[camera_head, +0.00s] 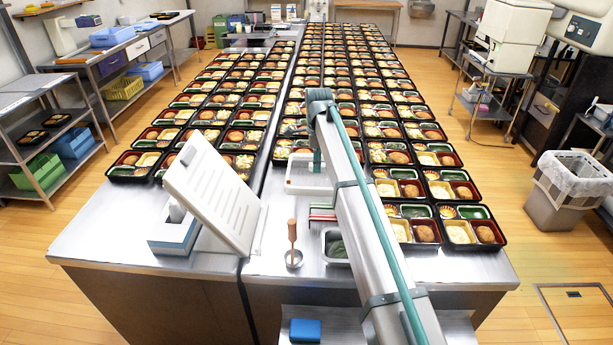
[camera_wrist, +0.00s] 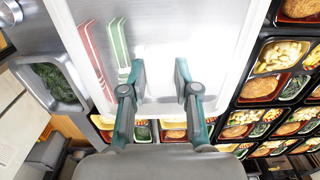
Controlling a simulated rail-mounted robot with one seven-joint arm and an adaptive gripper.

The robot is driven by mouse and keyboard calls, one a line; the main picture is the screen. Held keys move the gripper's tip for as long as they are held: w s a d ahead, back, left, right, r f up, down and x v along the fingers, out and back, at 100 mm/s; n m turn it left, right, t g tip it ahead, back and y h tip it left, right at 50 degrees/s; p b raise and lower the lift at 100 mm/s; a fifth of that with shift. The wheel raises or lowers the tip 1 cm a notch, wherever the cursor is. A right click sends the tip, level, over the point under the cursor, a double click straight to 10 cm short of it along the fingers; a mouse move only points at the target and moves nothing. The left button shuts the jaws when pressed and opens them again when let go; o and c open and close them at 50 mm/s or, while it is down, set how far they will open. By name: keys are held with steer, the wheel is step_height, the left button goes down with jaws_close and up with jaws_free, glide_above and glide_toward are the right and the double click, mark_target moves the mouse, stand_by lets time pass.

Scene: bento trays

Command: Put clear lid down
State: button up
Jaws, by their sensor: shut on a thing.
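The clear lid (camera_wrist: 215,30), a large see-through panel with pale edges, fills the upper middle of the wrist view. It shows in the head view as a whitish tray-like shape (camera_head: 300,187) under the end of my arm. My gripper (camera_wrist: 158,75) is at the lid in the wrist view, its two fingers a little apart and shut on it. In the head view only a small part of my gripper (camera_head: 317,161) shows; my arm hides much around it. I cannot tell whether the lid touches the table.
Red and green strips (camera_head: 322,213) lie near the lid. Filled bento trays (camera_head: 462,230) crowd the right and back.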

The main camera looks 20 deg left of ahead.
mark_target(307, 158)
steer(key=w+a+f+p, duration=0.1)
steer(key=f, duration=0.1)
steer(key=w+a+f, duration=0.2)
steer(key=w+a+f+p, duration=0.1)
steer(key=a+f, duration=0.1)
steer(key=shift+w+a+f+p, duration=0.1)
steer(key=shift+w+f+p, duration=0.2)
steer(key=shift+w, duration=0.1)
step_height(307, 158, down, 3)
steer(key=shift+r+p, duration=0.1)
steer(key=shift+p, duration=0.9)
steer(key=shift+a+f, duration=0.1)
steer(key=shift+f, duration=0.2)
steer(key=shift+f, duration=0.15)
steer(key=o, duration=0.9)
step_height(307, 158, up, 12)
steer(key=b, duration=0.4)
steer(key=shift+r, duration=0.2)
